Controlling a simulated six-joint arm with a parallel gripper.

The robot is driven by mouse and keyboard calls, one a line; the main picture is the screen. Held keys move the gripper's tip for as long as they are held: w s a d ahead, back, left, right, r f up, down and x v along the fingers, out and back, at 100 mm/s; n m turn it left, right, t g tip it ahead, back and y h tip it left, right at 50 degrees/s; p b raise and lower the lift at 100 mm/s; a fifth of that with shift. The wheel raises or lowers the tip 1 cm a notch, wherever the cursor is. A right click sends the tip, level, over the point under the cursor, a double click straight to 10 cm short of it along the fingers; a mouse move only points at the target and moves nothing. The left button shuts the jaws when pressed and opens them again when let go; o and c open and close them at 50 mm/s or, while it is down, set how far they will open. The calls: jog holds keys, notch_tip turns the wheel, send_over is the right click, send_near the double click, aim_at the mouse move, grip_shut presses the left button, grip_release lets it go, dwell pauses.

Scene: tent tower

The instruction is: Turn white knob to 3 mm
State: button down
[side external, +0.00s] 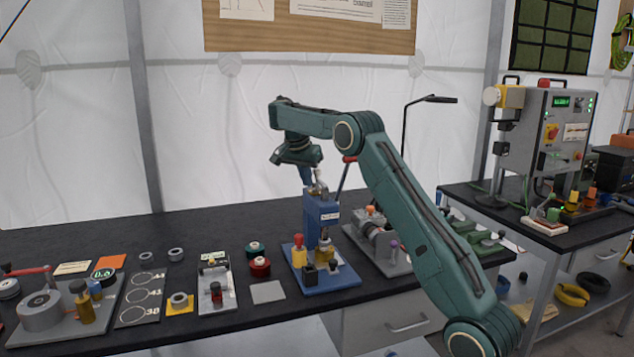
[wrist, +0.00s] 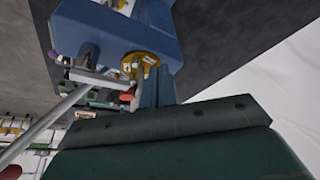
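My gripper (side external: 307,176) points down at the top of the blue press (side external: 321,215) in the side external view. Its fingertips are beside the small metal fitting (side external: 318,187) on top of the press; I cannot tell whether they touch it or how far apart they are. A pale round knob (side external: 491,96) sits on the yellow-headed unit at the far right, well away from my gripper. I cannot tell for sure that it is the white knob, and no 3 mm mark is legible. In the wrist view, the blue press (wrist: 105,28) fills the upper middle.
Left of the press are red and green spools (side external: 258,267), a grey plate (side external: 267,292) and a white fixture (side external: 214,287). A grey machine (side external: 381,243) stands close on the right. A lamp (side external: 432,99) rises behind. A second table (side external: 560,238) bears a grey control box (side external: 560,130).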

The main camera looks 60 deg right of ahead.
jog(key=shift+w+d, duration=0.1)
jog(key=shift+d, duration=0.5)
dwell(1.5)
